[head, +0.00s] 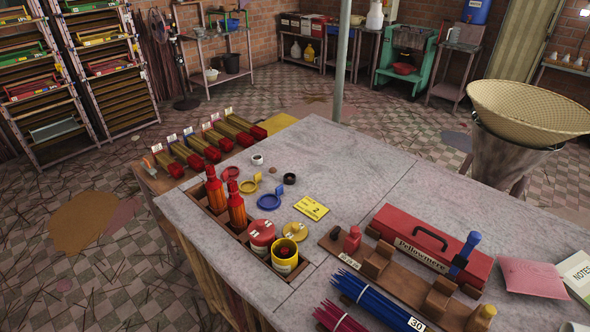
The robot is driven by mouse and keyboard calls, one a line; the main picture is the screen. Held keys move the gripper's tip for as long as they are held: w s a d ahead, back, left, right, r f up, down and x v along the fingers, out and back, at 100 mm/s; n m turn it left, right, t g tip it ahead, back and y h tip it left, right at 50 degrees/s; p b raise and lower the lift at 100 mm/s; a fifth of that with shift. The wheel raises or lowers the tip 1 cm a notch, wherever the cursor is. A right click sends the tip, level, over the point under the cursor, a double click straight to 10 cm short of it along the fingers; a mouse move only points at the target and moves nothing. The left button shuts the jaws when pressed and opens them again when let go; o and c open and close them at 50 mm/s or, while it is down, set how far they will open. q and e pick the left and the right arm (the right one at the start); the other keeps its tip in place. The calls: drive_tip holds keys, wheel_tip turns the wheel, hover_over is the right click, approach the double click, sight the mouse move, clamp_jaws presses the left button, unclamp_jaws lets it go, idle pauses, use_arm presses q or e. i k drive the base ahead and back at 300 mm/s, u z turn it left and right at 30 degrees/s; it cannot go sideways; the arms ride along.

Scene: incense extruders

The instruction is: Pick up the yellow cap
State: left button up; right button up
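Two yellow pieces on the grey stone table (340,150) could be the cap. One is a round yellow disc (296,231) with a small pale label, lying beside the open yellow can (285,262). The other is a small yellow ring-like piece (249,186) farther back, next to a similar blue piece (269,201). I cannot tell which is the cap. The yellow can stands in a wooden recess, next to a red can (262,238). Neither of my grippers shows in the head view.
Two red-orange bottles (236,207) stand upright in the recess. A yellow card (311,207) lies to its right. A red toolbox (430,243), a wooden rack (380,266) and blue sticks (375,300) occupy the right front. The table's back middle is clear.

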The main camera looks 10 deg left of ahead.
sight(297, 231)
drive_tip(key=z, duration=2)
drive_tip(key=k, duration=0.6)
drive_tip(key=u, duration=1.3)
